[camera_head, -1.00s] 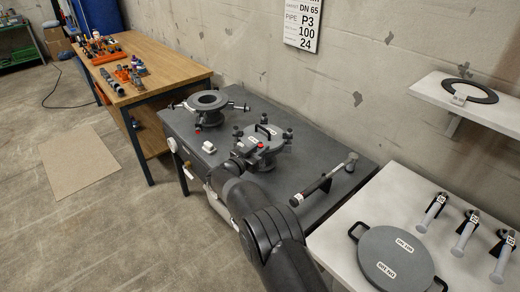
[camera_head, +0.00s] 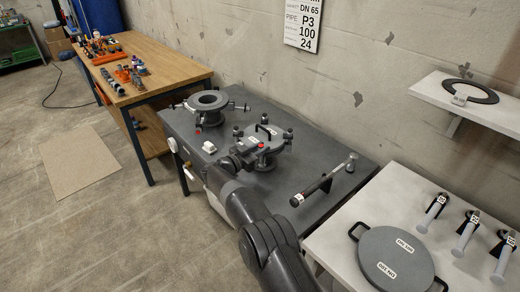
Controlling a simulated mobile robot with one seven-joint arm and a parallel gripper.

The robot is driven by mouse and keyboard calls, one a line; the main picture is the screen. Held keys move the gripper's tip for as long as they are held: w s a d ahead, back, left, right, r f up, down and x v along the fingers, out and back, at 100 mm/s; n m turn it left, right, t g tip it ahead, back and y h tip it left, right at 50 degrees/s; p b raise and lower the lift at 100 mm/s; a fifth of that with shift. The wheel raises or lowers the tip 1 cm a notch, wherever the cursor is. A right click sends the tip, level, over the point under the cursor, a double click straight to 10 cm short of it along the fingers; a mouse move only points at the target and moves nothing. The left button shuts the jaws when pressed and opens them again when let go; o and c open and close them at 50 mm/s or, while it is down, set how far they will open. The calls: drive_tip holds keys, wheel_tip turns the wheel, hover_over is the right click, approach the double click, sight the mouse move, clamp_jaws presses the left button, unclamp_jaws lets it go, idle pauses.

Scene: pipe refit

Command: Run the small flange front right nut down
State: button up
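I cannot tell by label which is the small flange. My gripper (camera_head: 236,159) is at the near left side of the covered flange, low beside its rim. The fingertips are too small and hidden to tell open from shut. A red mark (camera_head: 261,145) shows on the near side of the covered flange. The front right nut cannot be made out clearly.
A black-handled tool (camera_head: 312,190) lies on the bench at right. A small white block (camera_head: 209,147) sits near the front edge. A round grey lid (camera_head: 395,260) and several grey-handled tools lie on the white table at right. The bench's right back part is clear.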

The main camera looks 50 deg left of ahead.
drive_tip(key=o, duration=0.5)
drive_tip(key=shift+c, duration=0.2)
drive_tip(key=s, duration=1)
drive_tip(key=shift+s+d, duration=0.15)
drive_tip(key=shift+s, duration=0.25)
drive_tip(key=shift+r, duration=0.1)
